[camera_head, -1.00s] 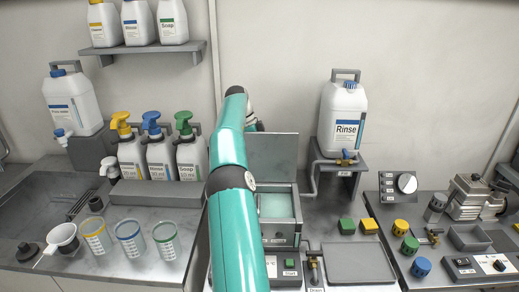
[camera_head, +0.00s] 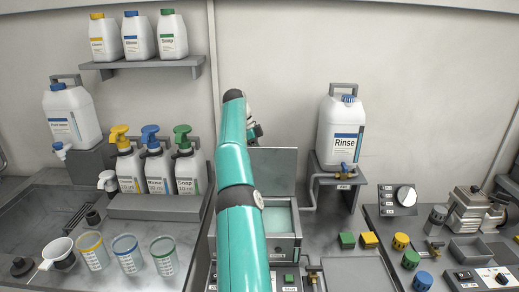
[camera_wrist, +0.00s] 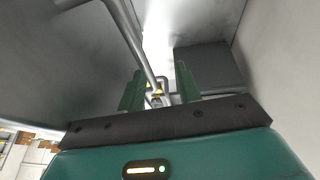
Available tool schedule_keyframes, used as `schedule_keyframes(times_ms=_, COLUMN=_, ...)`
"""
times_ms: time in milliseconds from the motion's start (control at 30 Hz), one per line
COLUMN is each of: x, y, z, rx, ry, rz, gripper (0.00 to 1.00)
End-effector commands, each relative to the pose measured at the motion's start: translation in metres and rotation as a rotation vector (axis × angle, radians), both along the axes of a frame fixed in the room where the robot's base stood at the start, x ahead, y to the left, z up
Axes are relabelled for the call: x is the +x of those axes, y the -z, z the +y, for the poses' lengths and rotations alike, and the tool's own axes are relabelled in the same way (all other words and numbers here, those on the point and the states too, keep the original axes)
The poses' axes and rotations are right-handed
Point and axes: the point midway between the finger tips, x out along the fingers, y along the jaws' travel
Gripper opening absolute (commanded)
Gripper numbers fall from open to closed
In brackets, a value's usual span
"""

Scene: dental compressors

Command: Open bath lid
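The bath (camera_head: 284,246) stands on the counter in the centre of the head view, with pale green liquid inside. Its grey lid (camera_head: 274,168) stands raised at the back, roughly upright. My teal arm covers the left part of the bath and lid. My gripper (camera_head: 256,131) shows only partly behind the arm, near the top of the lid. In the wrist view the two green fingers of my gripper (camera_wrist: 158,86) are apart. A grey bar (camera_wrist: 132,38) runs down towards the gap between them; I cannot tell whether they touch it.
A Rinse canister (camera_head: 341,135) stands on a grey stand (camera_head: 341,186) to the right, with a tap and pipe beside the bath. Pump bottles (camera_head: 157,172) and measuring cups (camera_head: 127,250) are on the left. A flat tray (camera_head: 357,272) lies right of the bath.

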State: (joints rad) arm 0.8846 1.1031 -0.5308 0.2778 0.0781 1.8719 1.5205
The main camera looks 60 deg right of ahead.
Motion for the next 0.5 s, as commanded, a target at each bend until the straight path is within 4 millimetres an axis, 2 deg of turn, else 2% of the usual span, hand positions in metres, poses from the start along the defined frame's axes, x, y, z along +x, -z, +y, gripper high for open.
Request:
schedule_keyframes(times_ms=367, x=-0.007, y=-0.012, z=0.013, rx=0.011, ry=0.002, rz=0.003, gripper=0.34)
schedule_keyframes(times_ms=500, x=-0.013, y=-0.028, z=0.024, rx=0.011, ry=0.001, rz=0.002, gripper=0.34)
